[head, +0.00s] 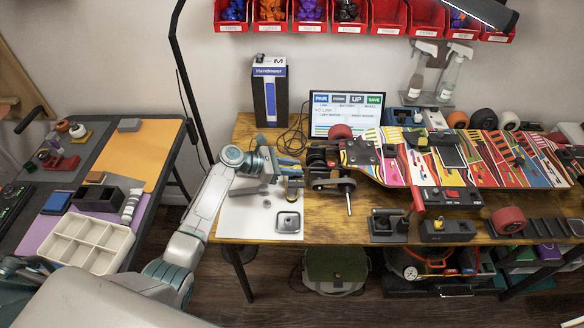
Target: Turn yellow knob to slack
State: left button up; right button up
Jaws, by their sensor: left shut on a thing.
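My left arm comes in from the lower left. Its gripper (283,167) is at the left end of the wooden workbench, over the back of a white sheet. The gripper is shut on a small yellow part, which looks like the yellow knob (294,173). The fingers hide much of it, and its turn position is too small to read. A dark block sits just below the gripper. The skateboard (440,157) lies with its colourful underside up, just right of the gripper. My right gripper is not in view.
The wooden workbench (340,225) holds a metal tray (288,222) on the white sheet, a truck assembly (330,170) close to the gripper, and a monitor (345,112) behind. A side table with a compartment box (88,238) stands left. Red bins (388,16) hang above.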

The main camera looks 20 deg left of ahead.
pick_arm(q)
jog(key=o, duration=1)
jog(key=b+v, duration=0.2)
jog(key=v, duration=0.8)
jog(key=shift+s+a+r, duration=0.2)
jog(key=shift+s+a, duration=0.05)
jog(key=shift+a, duration=0.05)
